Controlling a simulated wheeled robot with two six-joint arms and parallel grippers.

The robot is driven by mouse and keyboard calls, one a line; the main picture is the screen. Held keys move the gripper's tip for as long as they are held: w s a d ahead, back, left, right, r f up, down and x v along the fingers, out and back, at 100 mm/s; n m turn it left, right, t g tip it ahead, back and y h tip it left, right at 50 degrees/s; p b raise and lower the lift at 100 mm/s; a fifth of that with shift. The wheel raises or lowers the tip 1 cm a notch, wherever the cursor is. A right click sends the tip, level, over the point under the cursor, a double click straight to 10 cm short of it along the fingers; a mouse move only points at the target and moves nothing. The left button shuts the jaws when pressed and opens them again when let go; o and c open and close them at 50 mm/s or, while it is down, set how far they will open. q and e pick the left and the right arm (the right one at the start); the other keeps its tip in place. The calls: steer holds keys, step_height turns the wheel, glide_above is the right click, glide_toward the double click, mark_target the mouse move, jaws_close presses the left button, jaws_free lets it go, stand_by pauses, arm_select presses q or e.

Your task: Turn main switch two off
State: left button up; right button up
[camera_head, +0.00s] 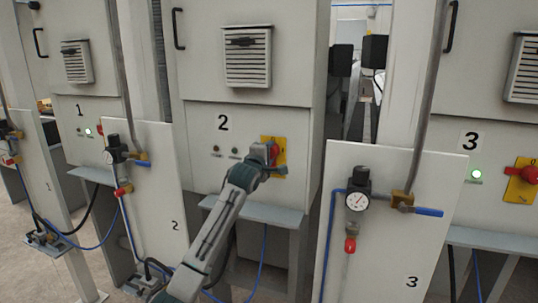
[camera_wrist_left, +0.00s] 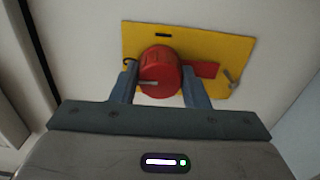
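Main switch two is a round red knob (camera_wrist_left: 161,72) on a yellow plate (camera_wrist_left: 222,50), on the cabinet panel marked 2. A red lever part sticks out to the right of the knob, partly behind my right-hand finger. In the head view the yellow plate (camera_head: 281,147) shows behind my gripper. My left gripper (camera_wrist_left: 160,80) straddles the knob, one finger on each side, with narrow gaps; firm contact is not visible. Two indicator lamps (camera_head: 225,151) left of the switch look dark. My right gripper is not in view.
A grey shelf (camera_head: 262,213) juts out below the switch. Cabinets 1 and 3 stand either side, each with a lit green lamp (camera_head: 476,174). A white board (camera_head: 385,235) with a gauge (camera_head: 357,201) and blue hoses stands at front right.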

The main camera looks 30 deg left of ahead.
arm_select(q)
steer(key=o, duration=0.4)
steer(key=shift+a, duration=0.1)
steer(key=shift+b+v, duration=1.7)
steer(key=shift+v, duration=3.7)
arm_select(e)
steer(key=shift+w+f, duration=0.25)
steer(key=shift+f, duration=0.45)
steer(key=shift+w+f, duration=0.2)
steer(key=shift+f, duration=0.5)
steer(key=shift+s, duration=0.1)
